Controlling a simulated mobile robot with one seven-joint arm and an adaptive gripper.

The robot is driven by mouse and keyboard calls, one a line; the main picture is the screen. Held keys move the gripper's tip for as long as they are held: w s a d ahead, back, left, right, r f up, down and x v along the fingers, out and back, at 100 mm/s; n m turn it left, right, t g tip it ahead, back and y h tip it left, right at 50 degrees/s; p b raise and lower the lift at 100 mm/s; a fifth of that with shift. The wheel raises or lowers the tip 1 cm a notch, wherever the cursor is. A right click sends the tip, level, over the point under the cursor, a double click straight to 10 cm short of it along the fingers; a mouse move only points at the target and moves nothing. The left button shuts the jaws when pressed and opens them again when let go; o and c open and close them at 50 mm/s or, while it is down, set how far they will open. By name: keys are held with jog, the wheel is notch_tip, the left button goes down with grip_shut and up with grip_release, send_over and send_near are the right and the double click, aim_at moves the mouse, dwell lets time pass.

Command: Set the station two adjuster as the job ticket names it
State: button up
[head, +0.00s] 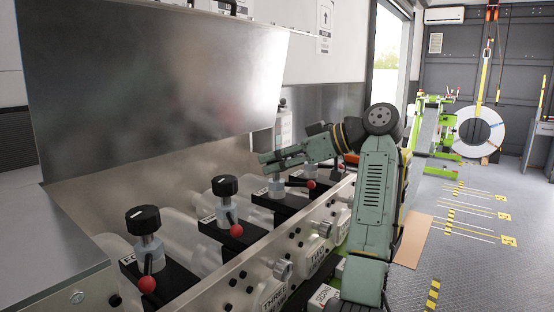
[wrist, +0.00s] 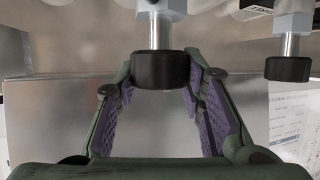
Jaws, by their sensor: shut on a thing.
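The station adjusters stand in a row, each a black knob on a pale stem with a red-ball lever. My gripper (head: 276,157) is at the third knob from the left; its tag there is hidden. In the wrist view my gripper (wrist: 161,82) has purple pads on both sides of a black knob (wrist: 160,68), shut on it. The knob's metal stem (wrist: 161,32) shows too. The two nearer knobs, tagged FO… (head: 142,219) and TH… (head: 225,185), stand free. A printed sheet (wrist: 292,112) shows in the wrist view; its text is too small to read.
A metal rail (head: 255,258) with fittings and labels, one reading THREE, runs before the adjusters. A steel panel (head: 160,85) overhangs behind them. A neighbouring knob (wrist: 288,68) hangs close right in the wrist view. The floor (head: 475,255) to the right is open.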

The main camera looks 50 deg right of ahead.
jog(key=shift+n, duration=0.3)
jog(key=o, duration=1.2)
jog(key=shift+c, duration=0.2)
jog(key=v, duration=1.2)
jog(key=shift+d, duration=0.2)
